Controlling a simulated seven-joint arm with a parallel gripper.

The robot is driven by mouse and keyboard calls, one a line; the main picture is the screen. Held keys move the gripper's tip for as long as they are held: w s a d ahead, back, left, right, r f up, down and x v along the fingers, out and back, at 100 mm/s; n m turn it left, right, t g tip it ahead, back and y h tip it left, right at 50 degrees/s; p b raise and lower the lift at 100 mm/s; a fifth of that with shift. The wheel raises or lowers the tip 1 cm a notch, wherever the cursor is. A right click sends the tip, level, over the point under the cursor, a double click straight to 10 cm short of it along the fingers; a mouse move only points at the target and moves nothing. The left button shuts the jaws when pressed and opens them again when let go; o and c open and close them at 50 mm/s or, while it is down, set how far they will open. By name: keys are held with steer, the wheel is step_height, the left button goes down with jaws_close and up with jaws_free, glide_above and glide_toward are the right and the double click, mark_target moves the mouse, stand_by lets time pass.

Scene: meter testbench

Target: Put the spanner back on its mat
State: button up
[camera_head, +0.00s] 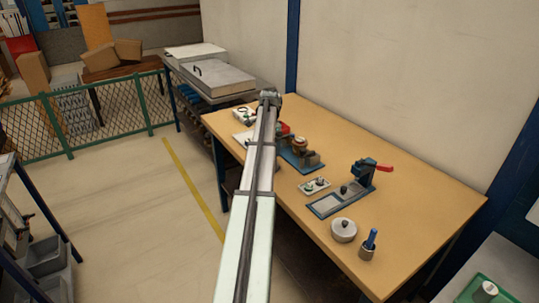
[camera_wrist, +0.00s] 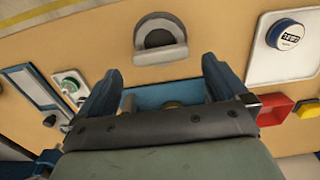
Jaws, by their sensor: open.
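I cannot make out the spanner or its mat in either view; my arm covers part of the bench in the head view. My gripper is at the far end of the arm (camera_head: 269,98), over the back left of the bench. In the wrist view my gripper (camera_wrist: 160,72) shows two dark blue fingers spread apart, with no held object visible between them. Below the gap lies a blue fixture plate (camera_wrist: 150,97) with a brass-coloured part, largely hidden by the gripper body. The same fixture shows in the head view (camera_head: 292,160).
A grey part with a dark round opening (camera_wrist: 160,45) lies ahead of the fingers. A white tray (camera_wrist: 270,72) holds a round meter (camera_wrist: 287,34). A red box (camera_wrist: 274,110) is right of the gripper. A red-handled press (camera_head: 365,172) and a round grey lid-like part (camera_head: 343,230) stand nearer.

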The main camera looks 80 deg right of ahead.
steer(key=shift+r, duration=2.1)
